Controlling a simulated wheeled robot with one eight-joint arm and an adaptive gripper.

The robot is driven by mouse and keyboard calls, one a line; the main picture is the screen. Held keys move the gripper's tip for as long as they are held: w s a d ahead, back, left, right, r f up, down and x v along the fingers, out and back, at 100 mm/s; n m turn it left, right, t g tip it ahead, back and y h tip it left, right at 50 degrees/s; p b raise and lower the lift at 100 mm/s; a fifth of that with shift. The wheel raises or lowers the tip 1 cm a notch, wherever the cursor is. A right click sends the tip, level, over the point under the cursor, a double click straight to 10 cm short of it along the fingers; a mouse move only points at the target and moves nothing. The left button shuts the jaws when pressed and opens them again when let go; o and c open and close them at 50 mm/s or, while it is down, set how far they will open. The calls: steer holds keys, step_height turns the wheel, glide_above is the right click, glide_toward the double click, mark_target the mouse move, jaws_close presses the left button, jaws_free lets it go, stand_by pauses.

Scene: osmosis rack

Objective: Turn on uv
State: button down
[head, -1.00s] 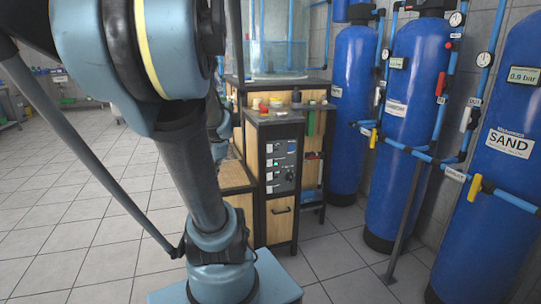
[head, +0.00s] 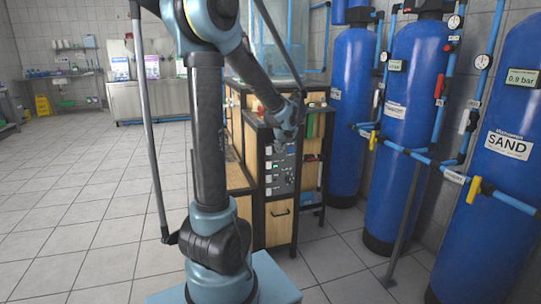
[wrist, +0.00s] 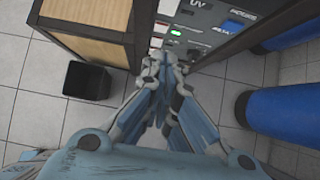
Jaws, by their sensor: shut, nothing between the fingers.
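The dark control panel (head: 281,172) with small switches and lights is on the front of the wood-and-black cabinet in the head view.
Tall blue tanks (head: 405,120) with pipes and gauges stand to the right of the cabinet. A glass tank (head: 270,45) is behind it. A black bin (wrist: 87,80) stands on the floor beside the cabinet.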

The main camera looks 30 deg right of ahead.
mark_target(269, 151)
steer(key=shift+w+d+r+x, duration=0.1)
steer(key=shift+w+r+x, duration=0.25)
steer(key=shift+x, duration=1.75)
steer(key=shift+w+d+r+x, duration=0.1)
steer(key=shift+w+r+x, duration=0.2)
steer(key=shift+x, duration=1.8)
steer(key=shift+w+d+r+x, duration=0.15)
steer(key=shift+w+x, duration=0.25)
steer(key=shift+x, duration=1.7)
steer(key=shift+a, duration=0.1)
steer(key=shift+a, duration=0.1)
